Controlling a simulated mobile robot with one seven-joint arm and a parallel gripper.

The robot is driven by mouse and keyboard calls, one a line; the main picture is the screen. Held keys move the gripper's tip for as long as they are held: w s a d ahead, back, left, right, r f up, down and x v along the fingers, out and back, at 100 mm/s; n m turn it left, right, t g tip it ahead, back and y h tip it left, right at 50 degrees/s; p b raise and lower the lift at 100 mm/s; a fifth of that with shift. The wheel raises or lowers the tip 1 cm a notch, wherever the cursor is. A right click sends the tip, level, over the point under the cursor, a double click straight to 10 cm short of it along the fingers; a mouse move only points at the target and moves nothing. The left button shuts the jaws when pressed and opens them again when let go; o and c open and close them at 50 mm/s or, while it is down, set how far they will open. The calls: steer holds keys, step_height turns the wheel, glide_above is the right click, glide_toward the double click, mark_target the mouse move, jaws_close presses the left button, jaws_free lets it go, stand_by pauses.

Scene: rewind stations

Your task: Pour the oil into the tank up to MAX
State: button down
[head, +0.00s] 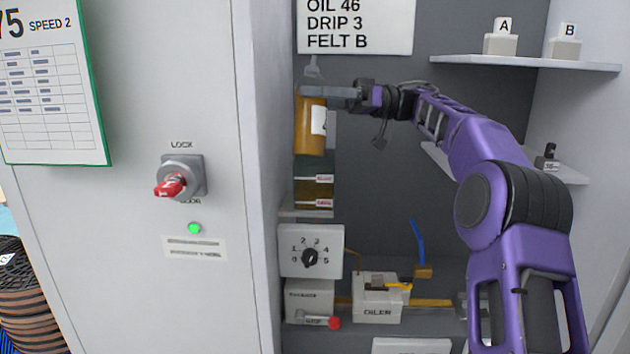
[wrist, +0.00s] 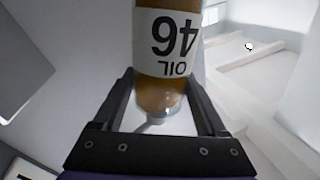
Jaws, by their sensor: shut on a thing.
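My gripper (head: 312,92) is shut on the amber oil bottle (head: 309,140) near its top. The bottle looks about upright, with its pale nozzle above the fingers. In the wrist view, the bottle (wrist: 187,88) stands between the fingers (wrist: 160,84), its OIL 46 label upside down in the picture. The tank (head: 312,168) shows below the bottle in the head view, with two red-marked labels, too small to read surely. Brown oil shows low in the tank; its exact level is unclear. The bottle hides the tank's upper part. No stream of oil is visible.
A dial box (head: 325,240) and the oiler (head: 376,308) sit below the tank. The cabinet's side wall (head: 268,130) is close on the left. Shelves (head: 525,62) with blocks A and B are at right. A sign (head: 355,45) reads OIL 46, DRIP 3, FELT B.

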stand_by(0.6)
steer(key=m, duration=0.1)
steer(key=s+m, duration=0.1)
steer(key=m, duration=0.1)
steer(key=shift+s+f+y, duration=0.25)
steer(key=shift+s+y, duration=0.05)
steer(key=shift+s+d+f+b, duration=0.1)
steer(key=shift+f+b, duration=0.1)
steer(key=shift+b, duration=0.2)
steer(key=shift+s+m+t, duration=0.1)
steer(key=shift+m+t, duration=0.2)
steer(key=shift+m, duration=0.2)
steer(key=shift+s+b, duration=0.1)
steer(key=shift+b, duration=0.2)
